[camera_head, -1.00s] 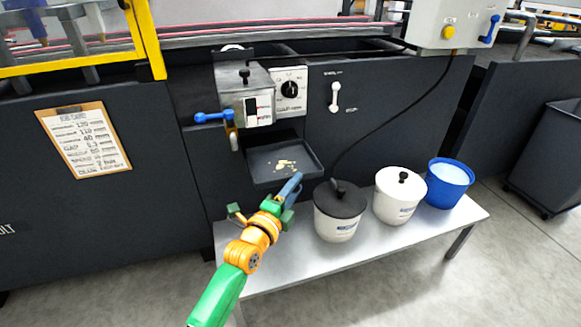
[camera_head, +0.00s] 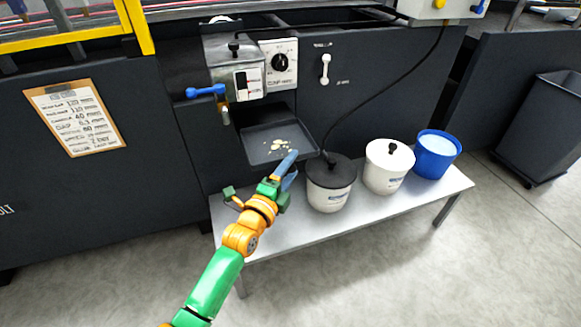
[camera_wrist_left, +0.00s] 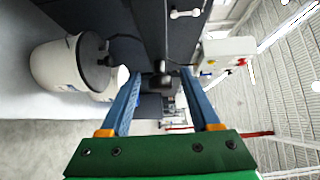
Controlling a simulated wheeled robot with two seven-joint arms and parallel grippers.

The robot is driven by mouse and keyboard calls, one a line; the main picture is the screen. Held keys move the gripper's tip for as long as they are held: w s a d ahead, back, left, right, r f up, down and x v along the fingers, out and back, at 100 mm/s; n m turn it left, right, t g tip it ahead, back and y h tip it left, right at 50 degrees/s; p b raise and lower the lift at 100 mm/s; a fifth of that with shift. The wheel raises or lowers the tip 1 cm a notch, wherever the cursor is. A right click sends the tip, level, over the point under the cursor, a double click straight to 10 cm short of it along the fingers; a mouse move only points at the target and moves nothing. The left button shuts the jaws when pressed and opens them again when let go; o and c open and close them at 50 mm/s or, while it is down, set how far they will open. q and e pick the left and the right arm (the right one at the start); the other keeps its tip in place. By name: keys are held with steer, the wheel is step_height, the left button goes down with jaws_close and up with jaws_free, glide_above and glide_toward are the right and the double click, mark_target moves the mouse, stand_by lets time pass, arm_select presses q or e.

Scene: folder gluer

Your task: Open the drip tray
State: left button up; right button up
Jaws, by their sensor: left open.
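The drip tray (camera_head: 261,153) is a shallow dark tray with pale yellowish spots on its floor. It sticks out from a recess in the machine's front, below the metal glue unit. My left gripper (camera_head: 292,167) is at the tray's front right side in the head view, its blue fingers apart. Whether a finger touches the tray's rim cannot be told. In the left wrist view the two fingers (camera_wrist_left: 161,88) stand apart with nothing clearly held between them; the tray is not clearly seen there. My right gripper is not in view.
A metal bench (camera_head: 262,240) stands below the tray. On it are a black-lidded pot (camera_head: 330,195), a white-lidded pot (camera_head: 386,177) and a blue bucket (camera_head: 437,160). A blue-handled valve (camera_head: 207,91) is left of the glue unit. A cable hangs toward the black-lidded pot.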

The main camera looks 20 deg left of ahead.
arm_select(q)
steer(key=s, duration=0.3)
steer(key=s+a+p, duration=0.1)
steer(key=s, duration=0.1)
steer(key=shift+s+r+p, duration=0.1)
steer(key=shift+s+p, duration=0.2)
steer(key=shift+s, duration=0.1)
steer(key=shift+s+a, duration=0.15)
steer(key=shift+s, duration=0.3)
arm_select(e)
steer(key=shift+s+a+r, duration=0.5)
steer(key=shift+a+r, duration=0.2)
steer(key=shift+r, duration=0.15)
